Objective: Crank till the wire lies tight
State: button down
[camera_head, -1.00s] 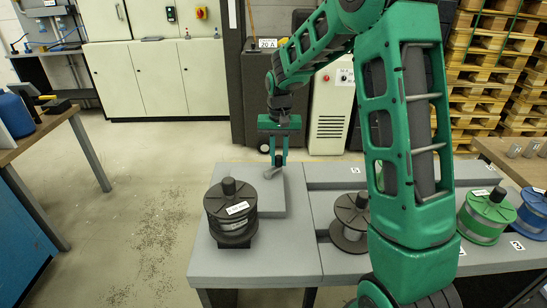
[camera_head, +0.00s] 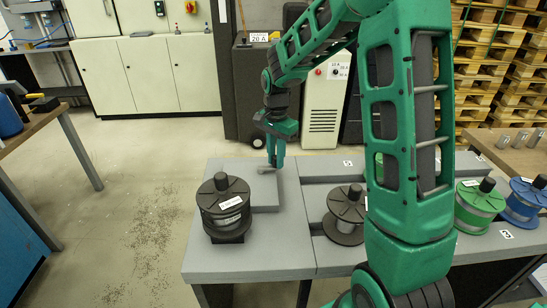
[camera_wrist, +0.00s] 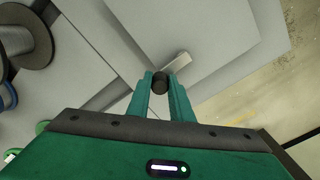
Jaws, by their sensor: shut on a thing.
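My gripper (camera_head: 276,158) points down over the raised grey block (camera_head: 264,194) at the back of the grey table. In the wrist view my gripper (camera_wrist: 162,86) is shut on the dark round knob of the crank (camera_wrist: 160,83). The crank's light grey arm (camera_wrist: 177,64) runs from the knob toward the upper right. A dark spool (camera_head: 222,205) with a white label and wound wire stands in front of the block. No wire between spool and crank can be made out.
A second dark spool (camera_head: 346,209) stands to the right, partly beside my arm. Green (camera_head: 479,203) and blue (camera_head: 524,204) spools stand further right. A workbench (camera_head: 35,130) is at the left, with open floor between. Pallets (camera_head: 497,65) are stacked behind.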

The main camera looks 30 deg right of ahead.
aim_at(275, 157)
jog(key=shift+a, duration=0.25)
dwell(0.3)
jog(key=c, duration=1.6)
grip_release()
jog(key=shift+d, duration=0.1)
notch_tip(275, 157, up, 11)
jog(key=shift+f, duration=0.15)
